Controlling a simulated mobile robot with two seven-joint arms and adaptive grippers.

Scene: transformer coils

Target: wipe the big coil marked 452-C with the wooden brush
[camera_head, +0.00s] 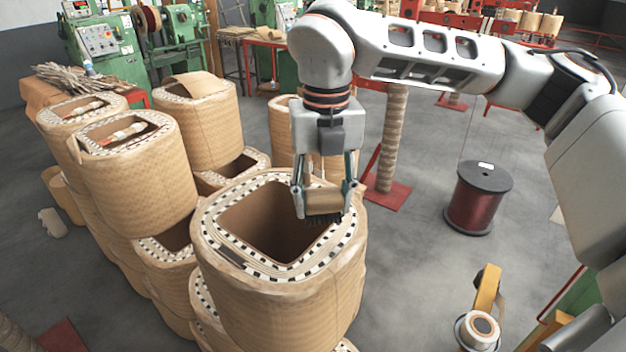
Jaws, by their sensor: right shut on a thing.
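A big paper-wrapped coil (285,300) stands in front on top of other coils, its open top edged with black and white spacers. I cannot read a 452-C mark on any coil. My right gripper (324,190) points down at the right part of this coil's top rim. It is shut on the wooden brush (323,202), whose dark bristles face down at the inner edge of the rim. I cannot tell whether the bristles touch the coil. My left gripper is not in view.
More stacked coils (135,185) stand to the left and behind. A dark red wire spool (478,198) stands on the floor at the right. A smaller spool (480,330) sits at the lower right. Green machines (105,50) line the back. Grey floor at right is mostly clear.

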